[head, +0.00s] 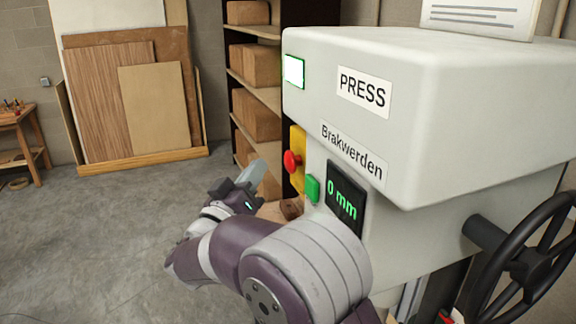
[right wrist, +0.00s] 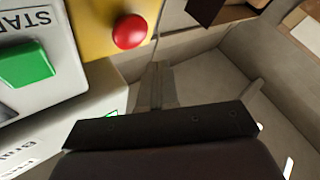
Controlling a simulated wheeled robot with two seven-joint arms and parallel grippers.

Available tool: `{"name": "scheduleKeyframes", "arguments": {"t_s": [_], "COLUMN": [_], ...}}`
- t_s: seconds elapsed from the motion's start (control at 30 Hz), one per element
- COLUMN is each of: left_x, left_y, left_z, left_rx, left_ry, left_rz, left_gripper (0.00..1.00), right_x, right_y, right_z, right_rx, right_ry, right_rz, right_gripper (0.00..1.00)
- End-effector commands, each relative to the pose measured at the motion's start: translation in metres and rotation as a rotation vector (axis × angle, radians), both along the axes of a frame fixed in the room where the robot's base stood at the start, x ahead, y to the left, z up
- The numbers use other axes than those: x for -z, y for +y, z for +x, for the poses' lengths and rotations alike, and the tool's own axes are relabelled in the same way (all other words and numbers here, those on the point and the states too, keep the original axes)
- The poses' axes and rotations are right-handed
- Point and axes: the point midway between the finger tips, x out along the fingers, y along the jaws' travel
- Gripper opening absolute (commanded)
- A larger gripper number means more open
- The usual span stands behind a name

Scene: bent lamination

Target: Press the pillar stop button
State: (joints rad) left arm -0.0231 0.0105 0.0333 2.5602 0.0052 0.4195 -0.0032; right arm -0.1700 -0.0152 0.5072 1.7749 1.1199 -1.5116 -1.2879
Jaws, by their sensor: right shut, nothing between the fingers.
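The red stop button (head: 291,161) is a round knob on a yellow box (head: 298,145) at the left edge of the grey press. In the right wrist view the red button (right wrist: 129,31) is at the top, on its yellow plate (right wrist: 92,18). My right gripper (head: 251,173) is shut and empty, a little left of the button in the head view and apart from it. In the right wrist view my closed fingers (right wrist: 160,82) are below and right of the button. My left gripper is in neither view.
A green button (head: 312,188), marked START in the wrist view (right wrist: 25,63), is close to the red one. A display (head: 343,203) reads 0 mm. The press body (head: 430,100) fills the right side. Shelves with boxes (head: 255,65) stand behind. The floor at left is clear.

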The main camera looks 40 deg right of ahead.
Motion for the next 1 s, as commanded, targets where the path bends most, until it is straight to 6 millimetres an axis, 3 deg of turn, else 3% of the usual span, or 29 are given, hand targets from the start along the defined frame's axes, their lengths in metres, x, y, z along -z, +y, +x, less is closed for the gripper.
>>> {"name": "scheduleKeyframes", "arguments": {"t_s": [0.3,1.0], "left_x": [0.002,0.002], "left_y": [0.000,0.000], "left_z": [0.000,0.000], "left_rx": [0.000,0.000], "left_ry": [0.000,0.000], "left_rz": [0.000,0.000], "left_gripper": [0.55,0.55], "right_x": [0.000,0.000], "right_y": [-0.025,-0.026], "right_z": [-0.006,-0.006], "right_rx": [-0.001,-0.001], "right_ry": [0.000,0.000], "right_rz": [0.000,0.000], "right_gripper": [0.00,0.00]}}
